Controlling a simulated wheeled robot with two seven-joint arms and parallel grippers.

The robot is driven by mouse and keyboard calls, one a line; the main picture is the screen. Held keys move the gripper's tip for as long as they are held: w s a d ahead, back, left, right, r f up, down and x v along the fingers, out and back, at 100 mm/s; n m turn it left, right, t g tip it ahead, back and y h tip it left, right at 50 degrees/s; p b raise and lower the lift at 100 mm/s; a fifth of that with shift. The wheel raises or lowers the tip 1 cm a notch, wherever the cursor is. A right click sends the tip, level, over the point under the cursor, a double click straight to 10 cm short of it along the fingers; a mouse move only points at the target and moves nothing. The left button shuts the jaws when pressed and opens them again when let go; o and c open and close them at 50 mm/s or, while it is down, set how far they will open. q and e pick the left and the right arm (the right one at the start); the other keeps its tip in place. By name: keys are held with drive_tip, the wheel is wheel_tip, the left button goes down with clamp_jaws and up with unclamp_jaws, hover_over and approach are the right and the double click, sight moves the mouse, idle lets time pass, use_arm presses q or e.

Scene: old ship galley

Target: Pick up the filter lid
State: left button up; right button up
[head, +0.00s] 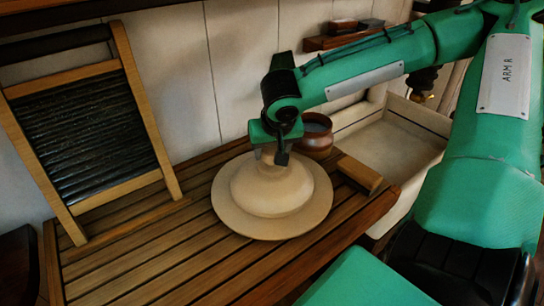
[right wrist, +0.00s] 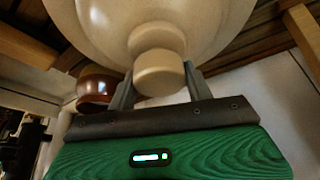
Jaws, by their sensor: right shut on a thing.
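The filter lid (head: 272,200) is a cream, round, domed lid with a wide flat rim and a knob on top. In the head view it is over the slatted wooden board; I cannot tell whether it rests on it or is just above. My right gripper (head: 270,158) comes down on the knob from above and hides part of it. In the right wrist view the lid (right wrist: 150,15) fills the top, and its knob (right wrist: 158,73) sits between the two fingers of the gripper (right wrist: 160,88), which are shut on it. My left gripper is not in view.
A brown pot (head: 317,133) stands just behind the lid. A small wooden block (head: 359,174) lies to its right on the slatted board (head: 150,265). A washboard (head: 90,125) leans at the left. A pale sink (head: 405,135) is at the right. The board's front left is clear.

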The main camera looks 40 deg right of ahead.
clamp_jaws()
drive_tip(key=shift+w+r, duration=0.1)
